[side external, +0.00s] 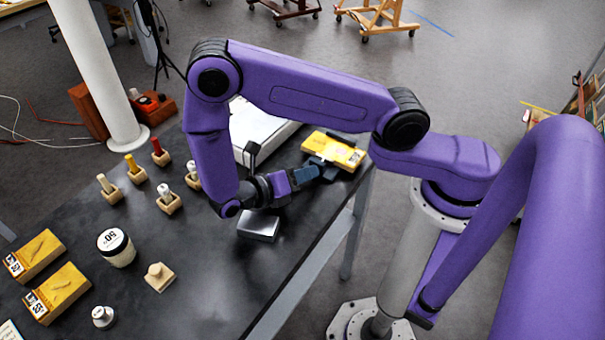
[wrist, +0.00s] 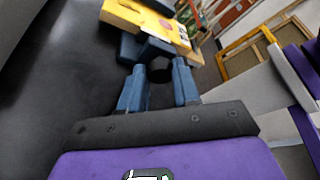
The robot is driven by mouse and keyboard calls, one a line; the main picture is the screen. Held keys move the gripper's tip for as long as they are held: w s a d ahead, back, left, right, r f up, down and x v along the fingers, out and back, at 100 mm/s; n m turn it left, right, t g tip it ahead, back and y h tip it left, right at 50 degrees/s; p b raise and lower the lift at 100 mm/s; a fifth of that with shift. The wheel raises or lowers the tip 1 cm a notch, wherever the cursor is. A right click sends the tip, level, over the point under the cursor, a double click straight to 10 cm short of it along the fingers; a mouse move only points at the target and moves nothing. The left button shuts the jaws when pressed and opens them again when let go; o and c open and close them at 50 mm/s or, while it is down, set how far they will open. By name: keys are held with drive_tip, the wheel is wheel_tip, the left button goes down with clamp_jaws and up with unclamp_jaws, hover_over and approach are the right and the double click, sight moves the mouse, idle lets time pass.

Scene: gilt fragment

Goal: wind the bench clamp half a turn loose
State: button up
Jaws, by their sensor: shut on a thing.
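The bench clamp is the dark blue body (side external: 322,168) at the table's right edge in the side external view, just in front of a yellow box. It also shows in the wrist view as a blue body (wrist: 150,48) with a round black knob (wrist: 160,70) on its near side. My gripper (side external: 308,174) reaches the clamp from the left, low over the table. In the wrist view its two blue fingers (wrist: 158,84) stand on either side of the black knob and are shut on it. The clamp's screw and the underside of its jaw are hidden.
The yellow box (side external: 338,152) lies right behind the clamp, with a white tray (side external: 262,130) beyond my forearm. A grey metal block (side external: 259,225) sits close below my wrist. Small tools in wooden stands, a round tub (side external: 116,248) and yellow boxes (side external: 57,293) occupy the left.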

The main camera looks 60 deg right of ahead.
idle(0.4)
drive_tip(key=o, duration=0.8)
drive_tip(key=shift+c, duration=0.2)
drive_tip(key=shift+a, duration=0.1)
drive_tip(key=v, duration=1.7)
drive_tip(key=shift+w+a, duration=0.1)
drive_tip(key=shift+a, duration=0.05)
